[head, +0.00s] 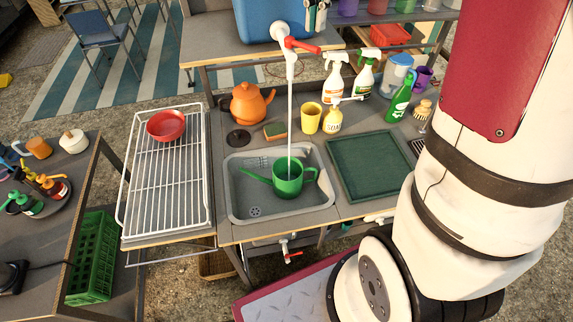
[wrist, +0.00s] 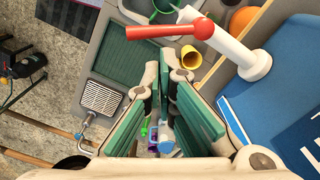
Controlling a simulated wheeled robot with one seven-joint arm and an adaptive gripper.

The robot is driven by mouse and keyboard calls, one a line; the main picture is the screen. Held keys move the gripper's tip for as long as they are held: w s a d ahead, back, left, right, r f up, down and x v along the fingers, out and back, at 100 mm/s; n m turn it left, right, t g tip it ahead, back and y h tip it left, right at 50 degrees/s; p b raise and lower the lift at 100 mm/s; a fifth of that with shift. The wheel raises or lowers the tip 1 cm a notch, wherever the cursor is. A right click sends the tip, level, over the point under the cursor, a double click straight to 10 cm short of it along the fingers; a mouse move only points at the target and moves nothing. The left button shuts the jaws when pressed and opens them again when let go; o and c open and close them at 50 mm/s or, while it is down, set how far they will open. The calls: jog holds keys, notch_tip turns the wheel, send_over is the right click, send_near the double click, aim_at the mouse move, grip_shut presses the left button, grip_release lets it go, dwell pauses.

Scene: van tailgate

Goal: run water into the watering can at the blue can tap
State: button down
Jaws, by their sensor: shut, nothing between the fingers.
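The blue can (head: 268,18) stands on the raised shelf at the back, with a white tap (head: 280,32) and red lever (head: 303,46) at its front. A pale stream of water runs from the tap into the green watering can (head: 288,185), which stands upright in the grey sink (head: 250,205). Its water level cannot be seen. In the wrist view, my gripper (wrist: 161,78) is shut and empty, below the red lever (wrist: 165,31) in the picture and apart from it. The tap (wrist: 228,48) and blue can (wrist: 285,105) are to its right. My gripper is hidden in the head view.
A yellow cup (head: 311,118), soap bottle (head: 333,120) and spray bottles (head: 333,80) stand right of the stream. An orange kettle (head: 250,103) stands left. A green drainboard (head: 370,165) lies right of the sink. A wire rack (head: 170,180) holds a red bowl (head: 166,125).

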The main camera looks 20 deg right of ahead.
jog(key=s+a+p, duration=0.1)
jog(key=s+a, duration=0.2)
jog(key=a, duration=0.2)
jog(key=shift+s+a, duration=0.4)
notch_tip(320, 180, down, 5)
jog(key=shift+r, duration=0.2)
dwell(0.5)
jog(key=shift+w+d, duration=0.1)
dwell(3.6)
jog(key=shift+w+d+r, duration=0.45)
jog(key=shift+d+r, duration=0.05)
jog(key=shift+r, duration=0.5)
jog(key=shift+w+d+r, duration=0.4)
jog(key=shift+d+r, duration=0.1)
jog(key=shift+r, duration=0.5)
jog(key=shift+w+d+r, duration=0.45)
jog(key=shift+d+r, duration=0.05)
jog(key=shift+r, duration=0.5)
